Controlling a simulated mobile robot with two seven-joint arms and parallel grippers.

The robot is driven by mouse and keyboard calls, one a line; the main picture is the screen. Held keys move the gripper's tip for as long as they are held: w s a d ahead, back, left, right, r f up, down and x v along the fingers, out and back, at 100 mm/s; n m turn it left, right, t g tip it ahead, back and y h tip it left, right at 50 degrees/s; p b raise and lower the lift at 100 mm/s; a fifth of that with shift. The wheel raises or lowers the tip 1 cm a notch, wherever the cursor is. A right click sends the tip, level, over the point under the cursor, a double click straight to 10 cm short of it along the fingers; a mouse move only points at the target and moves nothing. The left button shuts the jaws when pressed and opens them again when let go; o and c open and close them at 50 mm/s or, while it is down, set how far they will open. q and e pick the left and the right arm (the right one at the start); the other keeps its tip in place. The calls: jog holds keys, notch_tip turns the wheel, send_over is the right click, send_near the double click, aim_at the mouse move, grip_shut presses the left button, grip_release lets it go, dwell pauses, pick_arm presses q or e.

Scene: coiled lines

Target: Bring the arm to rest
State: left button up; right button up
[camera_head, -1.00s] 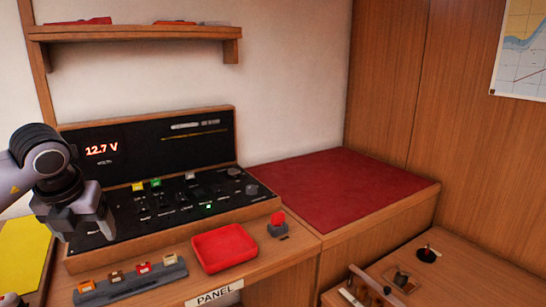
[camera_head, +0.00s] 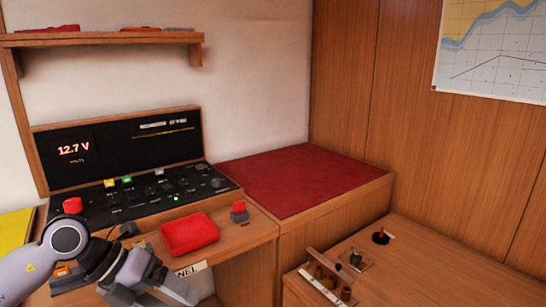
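My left arm comes in from the lower left, over the front of the panel desk. Its gripper (camera_head: 160,293) is at the bottom edge, in front of and below the red tray (camera_head: 189,234). Its two fingers look spread apart, with nothing seen between them; their ends are partly cut off by the frame. The arm hides most of the row of small coloured blocks on the desk; an orange bit (camera_head: 62,270) shows. My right gripper is not in view.
A black switch panel (camera_head: 150,190) with a 12.7 V display stands behind. A red block (camera_head: 72,205) is at its left, and a red-topped switch (camera_head: 239,211) right of the tray. A red cushion (camera_head: 305,180) and wooden counter (camera_head: 430,260) with small fittings lie to the right.

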pick_arm(q)
jog(key=s+d+r+n+t+h, duration=0.1)
jog(key=s+d+n+h, duration=0.1)
jog(key=d+h, duration=0.35)
jog(key=s+d+r+n+t+h, duration=0.1)
jog(key=s+d+r+n+h, duration=0.1)
jog(key=d+h, duration=0.35)
jog(key=w+a+f+n+t+y+p, duration=0.1)
jog(key=a+f+n+t+y, duration=0.5)
jog(key=n, duration=0.5)
jog(key=a+f+n+t+y+p, duration=0.1)
jog(key=f+n+t+y, duration=0.35)
jog(key=n+t, duration=0.4)
jog(key=s+a+f+n+g+y, duration=0.2)
jog(key=s+f+n+g+y, duration=0.1)
jog(key=f, duration=0.5)
jog(key=s+a+f+n+g+y, duration=0.1)
jog(key=s+f+n+g+y, duration=0.2)
jog(key=s+f+n+g, duration=0.2)
jog(key=s+f+n, duration=0.2)
jog(key=s+f, duration=0.1)
jog(key=s, duration=0.1)
jog(key=shift+s+a+f, duration=0.25)
jog(key=shift+a, duration=0.1)
